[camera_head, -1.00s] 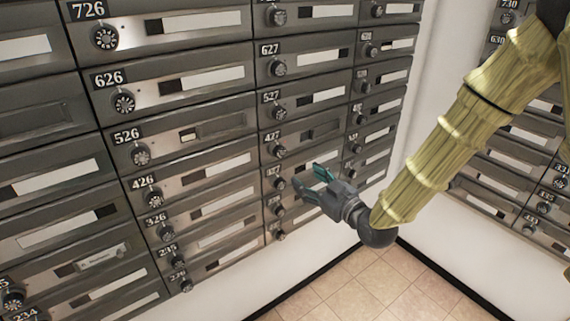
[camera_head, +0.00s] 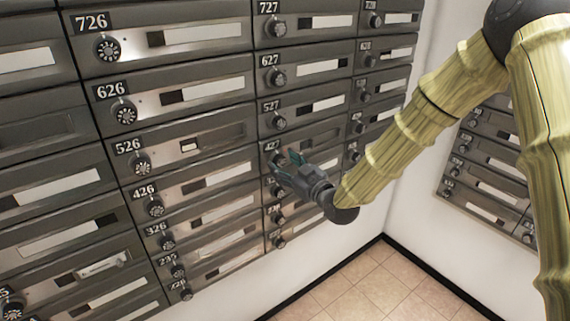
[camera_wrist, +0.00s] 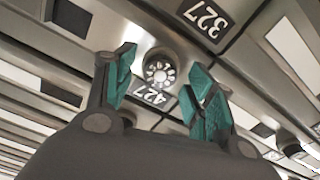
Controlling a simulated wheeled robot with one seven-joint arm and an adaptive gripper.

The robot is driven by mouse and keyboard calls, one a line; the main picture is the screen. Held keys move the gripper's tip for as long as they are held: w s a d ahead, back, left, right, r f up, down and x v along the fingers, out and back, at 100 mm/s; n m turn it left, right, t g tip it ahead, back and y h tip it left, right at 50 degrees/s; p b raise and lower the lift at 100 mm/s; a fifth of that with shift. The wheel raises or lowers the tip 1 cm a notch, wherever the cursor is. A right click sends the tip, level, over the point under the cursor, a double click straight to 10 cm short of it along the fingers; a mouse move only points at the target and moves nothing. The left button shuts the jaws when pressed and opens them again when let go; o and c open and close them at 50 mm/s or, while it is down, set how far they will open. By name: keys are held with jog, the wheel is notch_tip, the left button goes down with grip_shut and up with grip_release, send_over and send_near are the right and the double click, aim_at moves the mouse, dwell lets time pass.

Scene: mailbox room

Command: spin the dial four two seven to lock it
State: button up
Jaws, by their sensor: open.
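The 427 dial (camera_wrist: 160,70) is a round dark knob with a pale marked face on a grey metal mailbox door. In the wrist view it appears upside down, with its 427 label (camera_wrist: 165,98) just below it. The 427 label also shows in the head view (camera_head: 271,146), where the gripper mostly hides the dial. My gripper (camera_head: 285,163) is open and empty, with teal fingertips pointing at the door. In the wrist view the fingers (camera_wrist: 163,62) stand on either side of the dial. I cannot tell whether they touch it.
The 527 dial (camera_head: 278,122) and its label are just above, and the 327 label (camera_wrist: 205,20) is close by. Several more mailbox rows with dials surround them. A white wall and tiled floor (camera_head: 350,285) lie to the right, with another mailbox bank beyond.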

jog(key=shift+w+a, duration=0.15)
jog(key=c, duration=1.1)
jog(key=shift+o, duration=0.2)
jog(key=shift+m, duration=0.3)
